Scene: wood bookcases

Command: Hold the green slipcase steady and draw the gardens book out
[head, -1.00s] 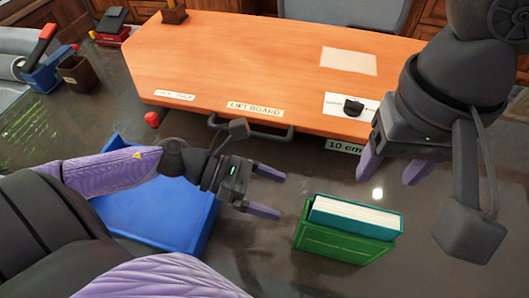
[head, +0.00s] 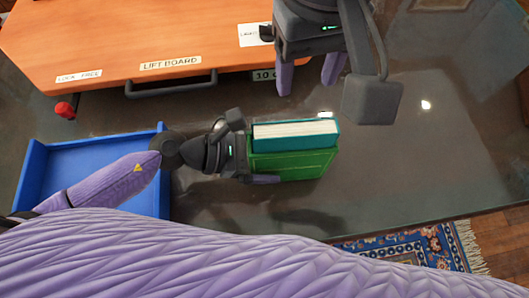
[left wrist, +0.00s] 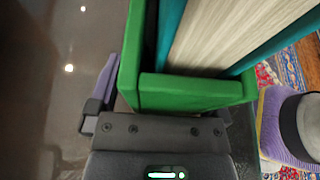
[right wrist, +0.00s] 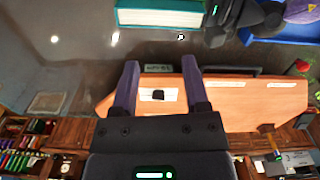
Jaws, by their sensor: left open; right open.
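The green slipcase (head: 300,166) stands on the dark glossy tabletop. The teal gardens book (head: 296,130) sits in it, its pale page edges and teal cover showing above the green. My left gripper (head: 260,164) is open at the slipcase's left end. In the left wrist view the slipcase (left wrist: 190,93) lies between its spread fingers; contact cannot be told. The near finger runs along the slipcase's front; the far one is hidden in the head view. My right gripper (head: 308,86) is open and empty, beyond the book and apart from it; the book also shows in the right wrist view (right wrist: 160,17).
A blue tray (head: 100,146) lies at left, partly under my left arm. An orange lift board (head: 120,35) with a dark handle (head: 170,84) fills the back left. A red knob (head: 65,110) stands near the tray. The tabletop right of the slipcase is clear; a patterned rug (head: 410,245) lies below its edge.

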